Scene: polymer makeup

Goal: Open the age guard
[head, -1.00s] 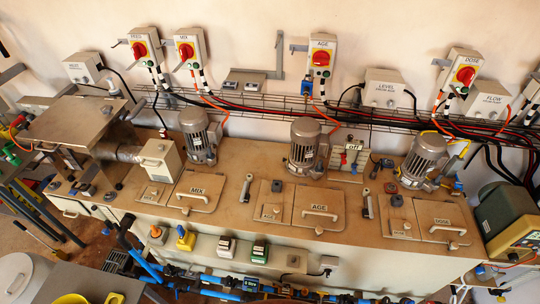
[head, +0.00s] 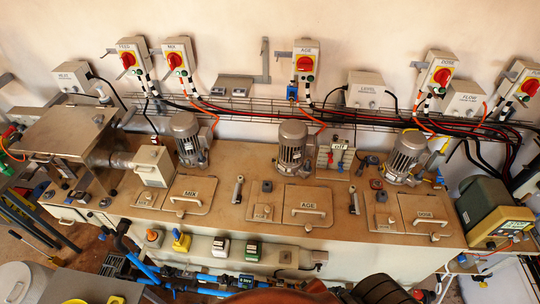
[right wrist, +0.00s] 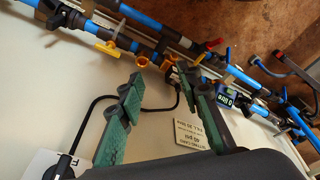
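The AGE cover (head: 305,204) is a tan square panel with a pale bar handle (head: 308,212), lying flat and closed in the middle of the tank top. A smaller AGE-marked lid (head: 264,204) with a small handle sits just left of it. My right gripper (right wrist: 160,78) shows in the right wrist view with its two green fingers apart and nothing between them. It faces the pale tank front, pipes and a small sign. The AGE cover is not visible in that view. My left gripper is out of view.
The grey AGE motor (head: 292,145) stands behind the cover. A small upright latch-like part (head: 353,200) is right of it. MIX (head: 188,194) and DOSE (head: 430,213) covers lie either side. The AGE switch box (head: 306,60) hangs on the wall. Blue pipes (right wrist: 145,18) run along the tank front.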

